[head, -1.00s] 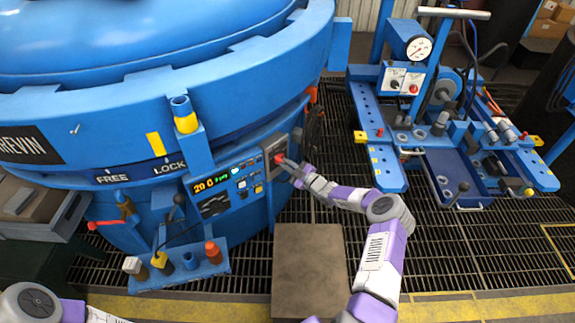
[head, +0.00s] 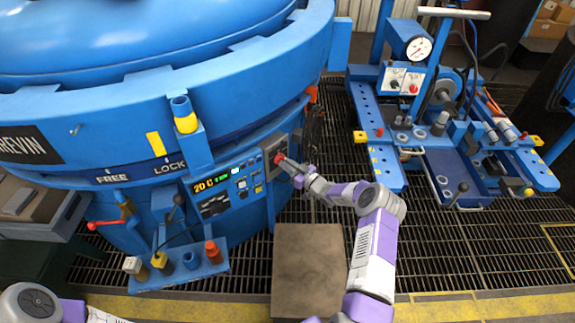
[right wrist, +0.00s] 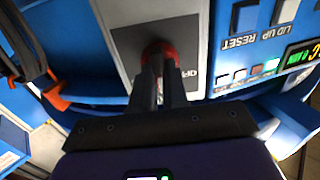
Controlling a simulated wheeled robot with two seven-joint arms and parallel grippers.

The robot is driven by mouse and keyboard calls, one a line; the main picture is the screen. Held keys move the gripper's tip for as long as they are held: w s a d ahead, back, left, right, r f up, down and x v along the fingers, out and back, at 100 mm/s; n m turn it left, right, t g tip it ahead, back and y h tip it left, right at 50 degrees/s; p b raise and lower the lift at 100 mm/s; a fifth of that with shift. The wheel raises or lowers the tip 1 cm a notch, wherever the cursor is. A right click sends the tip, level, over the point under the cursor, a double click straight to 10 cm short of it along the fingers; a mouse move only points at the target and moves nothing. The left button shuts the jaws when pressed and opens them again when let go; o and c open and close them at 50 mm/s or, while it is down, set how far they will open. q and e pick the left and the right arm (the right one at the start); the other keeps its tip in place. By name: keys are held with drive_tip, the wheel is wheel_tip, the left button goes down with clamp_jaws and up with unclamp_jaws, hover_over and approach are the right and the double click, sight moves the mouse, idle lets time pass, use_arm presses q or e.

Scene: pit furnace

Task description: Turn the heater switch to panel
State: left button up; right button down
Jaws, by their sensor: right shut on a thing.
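The heater switch is a red knob (head: 278,158) on a grey plate at the right end of the blue furnace's control panel (head: 225,190). In the right wrist view the red knob (right wrist: 159,50) sits on the grey plate (right wrist: 118,15), with lettering partly hidden behind the fingers. My right gripper (head: 285,163) is at the knob. In the right wrist view its dark fingers (right wrist: 160,72) are shut on the knob and cover its lower part. The knob's pointer and exact setting cannot be read. My left gripper is out of view.
The panel's lit display (head: 206,184) and buttons are just left of the switch. A shelf (head: 185,278) with several posts juts out below. A blue workbench (head: 450,140) stands at the right. Open floor grating lies between furnace and bench.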

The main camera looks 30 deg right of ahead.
idle(0.4)
drive_tip(key=c, duration=1.1)
unclamp_jaws()
drive_tip(key=shift+c, duration=0.2)
drive_tip(key=p+v, duration=0.2)
drive_tip(key=v, duration=0.5)
drive_tip(key=shift+s, duration=0.35)
drive_tip(key=shift+d, duration=0.1)
